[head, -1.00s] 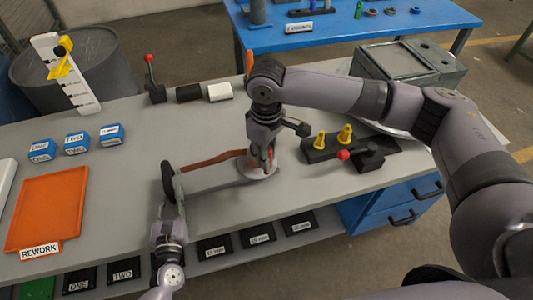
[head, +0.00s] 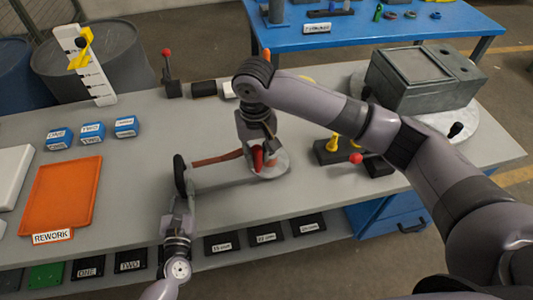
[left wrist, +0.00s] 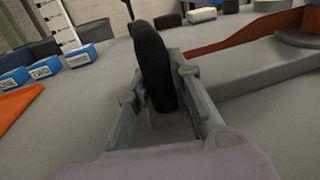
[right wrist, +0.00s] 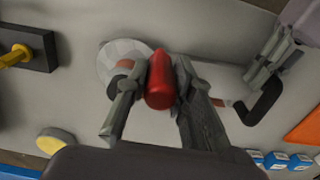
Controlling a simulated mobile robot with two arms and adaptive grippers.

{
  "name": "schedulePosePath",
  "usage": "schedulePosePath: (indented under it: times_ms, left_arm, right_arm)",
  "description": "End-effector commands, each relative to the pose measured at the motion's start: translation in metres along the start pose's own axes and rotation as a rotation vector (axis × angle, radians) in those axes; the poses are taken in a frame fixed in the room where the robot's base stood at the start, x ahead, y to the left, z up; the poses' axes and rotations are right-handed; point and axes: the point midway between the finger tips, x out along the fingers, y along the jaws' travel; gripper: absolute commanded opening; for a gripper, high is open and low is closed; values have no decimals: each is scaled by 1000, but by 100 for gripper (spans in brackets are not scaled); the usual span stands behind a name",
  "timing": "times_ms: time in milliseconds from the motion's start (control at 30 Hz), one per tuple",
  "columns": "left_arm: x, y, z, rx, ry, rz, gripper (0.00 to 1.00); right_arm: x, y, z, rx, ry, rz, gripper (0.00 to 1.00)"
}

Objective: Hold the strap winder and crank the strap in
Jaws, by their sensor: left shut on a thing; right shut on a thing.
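The strap winder has a black handle (head: 180,176) at its left end, a grey bar (head: 222,183) and a round pale disc (head: 280,163) at its right end. A brown-orange strap (head: 216,158) runs from near the handle to the disc. My left gripper (head: 182,192) is shut on the handle, which stands between its fingers in the left wrist view (left wrist: 152,62). My right gripper (head: 257,157) is shut on the red crank knob (right wrist: 160,82) above the disc. The crank arm is mostly hidden by that gripper.
An orange REWORK tray (head: 62,196) and blue labelled blocks (head: 92,133) lie at the left. A black base with yellow pegs (head: 333,145) and a red-knobbed lever (head: 356,158) stand right of the disc. A grey machine (head: 425,80) is at the back right.

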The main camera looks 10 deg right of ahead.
Motion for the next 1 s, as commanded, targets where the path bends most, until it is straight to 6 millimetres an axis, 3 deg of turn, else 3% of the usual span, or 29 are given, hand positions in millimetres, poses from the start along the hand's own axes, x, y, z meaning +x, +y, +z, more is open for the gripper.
schedulePosePath:
  times_ms: [433, 1000]
  left_arm:
    - [0, -1, 0, -1, 1, -2, 0]
    - [0, -1, 0, -1, 1, -2, 0]
  right_arm:
    - [-1, -27, -27, 427, 1, -6, 0]
    - [-1, -39, -70, 970, 0, -5, 0]
